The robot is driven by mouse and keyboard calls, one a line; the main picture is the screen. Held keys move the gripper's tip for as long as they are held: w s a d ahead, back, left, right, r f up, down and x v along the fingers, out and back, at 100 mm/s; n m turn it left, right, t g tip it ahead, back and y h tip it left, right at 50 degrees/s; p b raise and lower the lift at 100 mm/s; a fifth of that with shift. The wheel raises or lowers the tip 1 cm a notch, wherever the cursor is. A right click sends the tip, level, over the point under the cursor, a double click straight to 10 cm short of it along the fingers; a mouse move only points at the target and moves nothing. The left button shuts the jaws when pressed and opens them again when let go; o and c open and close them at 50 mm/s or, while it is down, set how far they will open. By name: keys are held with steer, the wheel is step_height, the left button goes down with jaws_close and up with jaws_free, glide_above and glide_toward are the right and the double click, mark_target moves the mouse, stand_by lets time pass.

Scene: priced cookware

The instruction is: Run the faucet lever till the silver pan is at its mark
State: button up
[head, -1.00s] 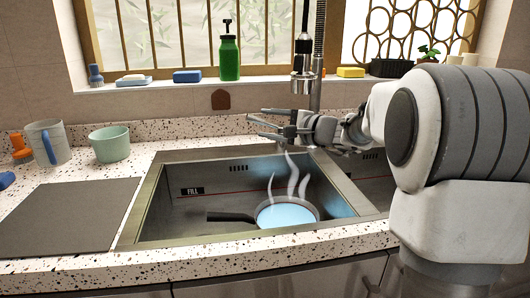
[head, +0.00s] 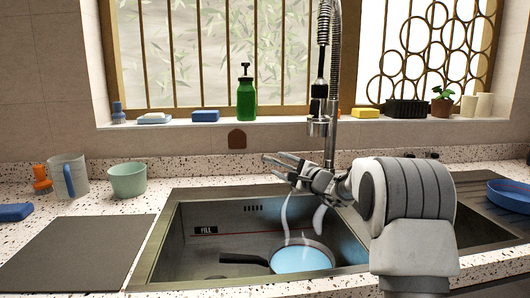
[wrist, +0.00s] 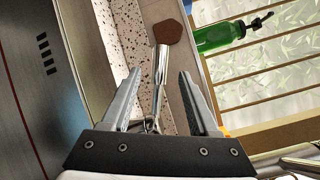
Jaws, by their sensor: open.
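The silver pan (head: 329,262), with a dark handle (head: 243,258), sits in the sink basin. Light-blue liquid (head: 300,259) spreads inside it almost to the rim, and pale wisps rise from it. A FILL label (head: 208,230) with a red line marks the sink's back wall. The spring-necked faucet (head: 318,108) stands behind the sink. My gripper (head: 272,166) is open above the sink's back edge. In the wrist view a slim metal lever (wrist: 161,72) lies between the open fingers of my gripper (wrist: 159,73). I cannot tell whether either finger touches it.
A grey mug (head: 72,174), green bowl (head: 127,180) and dark mat (head: 75,252) are on the left counter. A blue pan (head: 510,194) is at the far right. A green bottle (head: 246,97), sponges and a plant (head: 442,101) line the sill. A brown plaque (head: 236,139) is on the wall.

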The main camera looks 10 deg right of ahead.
mark_target(272, 159)
steer(key=p+x, duration=0.1)
steer(key=x, duration=0.1)
steer(key=p+x, duration=0.2)
steer(key=x, duration=0.1)
steer(key=p+x, duration=0.2)
steer(key=shift+w+a+r, duration=0.15)
steer(key=shift+w+r, duration=0.05)
steer(key=shift+r, duration=0.1)
steer(key=shift+w+a+f+p, duration=0.15)
steer(key=shift+w+a+p, duration=0.1)
steer(key=shift+w+p, duration=0.2)
steer(key=shift+w+a+f+p, duration=0.1)
steer(key=shift+w+a+p, duration=0.1)
steer(key=shift+w+p, duration=0.2)
jaws_close()
